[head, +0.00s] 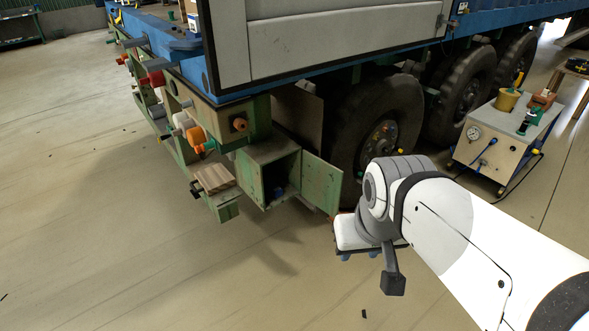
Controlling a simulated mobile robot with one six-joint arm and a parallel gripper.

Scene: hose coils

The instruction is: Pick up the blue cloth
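A small dark blue thing (279,192), which may be the blue cloth, lies low inside the open green box (246,174) under the truck. It is in shadow and partly hidden by the box's front edge, so its shape is unclear. The box's green door (322,183) is swung out to the right. My gripper (358,256) is right of the door and a little lower in the picture, apart from the blue thing. My wrist hides much of it, and I cannot see whether its fingers are open or shut.
A wooden block (215,178) sits on a green ledge left of the box. Large tyres (372,115) stand behind my wrist. A cart (507,140) with a gauge, pot and hoses is at the right. The floor at front left is mostly clear.

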